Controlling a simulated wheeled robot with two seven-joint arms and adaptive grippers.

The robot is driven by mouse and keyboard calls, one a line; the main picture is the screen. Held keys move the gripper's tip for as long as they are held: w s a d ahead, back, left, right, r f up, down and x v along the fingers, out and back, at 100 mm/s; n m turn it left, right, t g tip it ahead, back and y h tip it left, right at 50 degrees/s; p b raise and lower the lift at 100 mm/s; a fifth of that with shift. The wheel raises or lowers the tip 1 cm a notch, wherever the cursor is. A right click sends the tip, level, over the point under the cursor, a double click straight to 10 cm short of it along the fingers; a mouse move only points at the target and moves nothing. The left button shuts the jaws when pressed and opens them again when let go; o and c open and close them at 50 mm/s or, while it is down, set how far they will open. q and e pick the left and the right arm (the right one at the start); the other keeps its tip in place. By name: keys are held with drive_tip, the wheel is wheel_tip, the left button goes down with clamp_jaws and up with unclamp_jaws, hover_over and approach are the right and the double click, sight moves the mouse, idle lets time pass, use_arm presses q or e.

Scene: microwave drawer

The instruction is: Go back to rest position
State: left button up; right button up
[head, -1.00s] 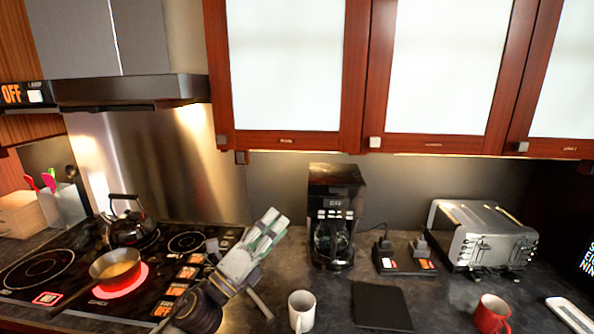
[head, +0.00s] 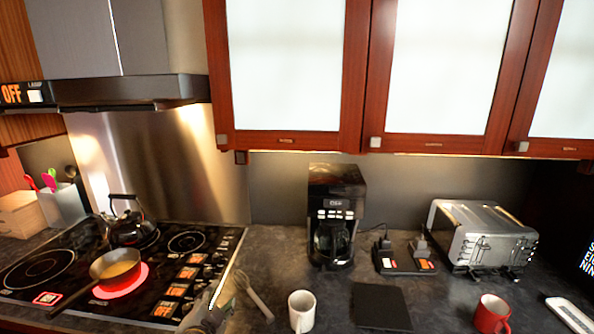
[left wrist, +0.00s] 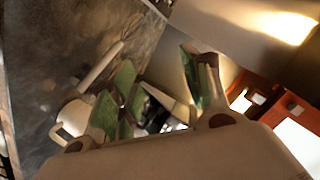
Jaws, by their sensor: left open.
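My left gripper (head: 208,308) is low at the bottom edge of the head view, over the right front edge of the cooktop, and only partly in frame. In the left wrist view the green-padded fingers of the left gripper (left wrist: 158,75) are spread apart with nothing held between them. A whisk (head: 254,294) lies on the counter just right of the gripper. It also shows in the left wrist view (left wrist: 100,65). My right gripper is in neither view.
A pan (head: 117,268) with yellow contents sits on a glowing red burner of the cooktop (head: 75,308). A kettle (head: 130,228) stands behind it. A white mug (head: 301,312), black coffee maker (head: 333,215), toaster (head: 485,240) and red mug (head: 491,315) stand on the counter.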

use_arm(q)
drive_tip(key=s+a+f+n+g, duration=0.1)
drive_tip(key=s+f+n+g, duration=0.35)
drive_tip(key=s+f, duration=0.5)
drive_tip(key=s+a+f+n+g, duration=0.1)
drive_tip(key=s+f+n+g, duration=0.2)
drive_tip(key=s+f+g, duration=0.65)
drive_tip(key=s+a+f+t+b, duration=0.1)
drive_tip(key=s+f+b, duration=0.15)
drive_tip(key=f, duration=1.55)
drive_tip(key=s+a+f+t+b, duration=0.1)
drive_tip(key=s+f+b, duration=0.15)
drive_tip(key=f, duration=1.55)
drive_tip(key=s+a+f+b, duration=0.2)
drive_tip(key=s+a+f, duration=0.1)
drive_tip(key=s+f, duration=0.7)
drive_tip(key=s+a+f+b, duration=0.3)
drive_tip(key=s+f, duration=0.7)
drive_tip(key=f, duration=0.4)
drive_tip(key=shift+s+a+m+g, duration=0.2)
drive_tip(key=shift+s+m+g, duration=0.1)
drive_tip(key=shift+m+g, duration=0.1)
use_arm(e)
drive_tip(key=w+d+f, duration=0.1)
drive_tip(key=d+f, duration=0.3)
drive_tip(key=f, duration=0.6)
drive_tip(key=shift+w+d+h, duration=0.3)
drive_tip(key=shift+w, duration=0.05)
